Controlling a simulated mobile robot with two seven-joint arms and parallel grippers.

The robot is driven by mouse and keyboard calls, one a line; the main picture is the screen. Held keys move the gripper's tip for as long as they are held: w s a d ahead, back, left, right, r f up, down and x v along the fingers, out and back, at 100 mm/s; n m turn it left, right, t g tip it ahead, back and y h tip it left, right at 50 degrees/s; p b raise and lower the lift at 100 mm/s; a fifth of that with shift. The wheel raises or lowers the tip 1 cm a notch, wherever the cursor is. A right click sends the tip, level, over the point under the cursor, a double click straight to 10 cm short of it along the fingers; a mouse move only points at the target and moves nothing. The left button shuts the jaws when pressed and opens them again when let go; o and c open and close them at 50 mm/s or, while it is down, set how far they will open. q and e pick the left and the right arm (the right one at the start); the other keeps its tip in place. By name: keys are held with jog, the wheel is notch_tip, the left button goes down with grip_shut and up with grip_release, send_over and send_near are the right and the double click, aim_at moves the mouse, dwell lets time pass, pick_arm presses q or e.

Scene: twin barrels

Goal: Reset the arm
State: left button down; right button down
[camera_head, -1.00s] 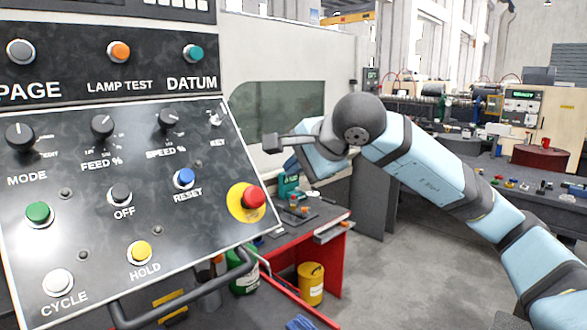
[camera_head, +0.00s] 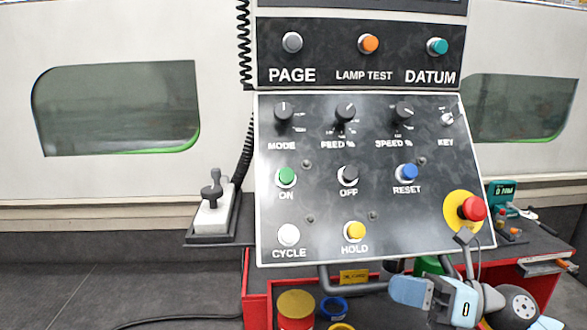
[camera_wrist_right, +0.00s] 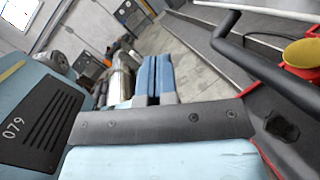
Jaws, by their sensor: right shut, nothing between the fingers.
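My right gripper (camera_head: 399,288) is low in the head view, below the control panel's lower right part. The control panel (camera_head: 330,215) stands upright in front of me, with a red emergency button (camera_head: 473,208) on a yellow disc and a blue RESET button (camera_head: 406,172). My left gripper is not in view.
A grey tubular handle (camera_head: 325,280) runs under the panel; it also passes close by my gripper in the right wrist view (camera_wrist_right: 252,62). A red bench (camera_head: 256,300) with yellow and blue containers is below. A joystick box (camera_head: 212,212) stands left. Floor at lower left is open.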

jog(key=s+d+f+m+t+h+p, duration=0.15)
jog(key=f+m+t+h, duration=0.4)
jog(key=f+m, duration=0.7)
jog(key=s+d+f+m+t+h+p, duration=0.15)
jog(key=f+m+t+h, duration=0.45)
jog(key=m, duration=1.2)
jog(key=s+f+m+g+h, duration=0.2)
jog(key=s+f+m, duration=0.3)
jog(key=s+f, duration=0.2)
jog(key=s+f+m+g+h, duration=0.2)
jog(key=s+f+m, duration=0.4)
jog(key=f, duration=0.6)
jog(key=shift+s+a+f+g, duration=0.15)
jog(key=shift+s+a+g, duration=0.2)
jog(key=shift+g, duration=0.5)
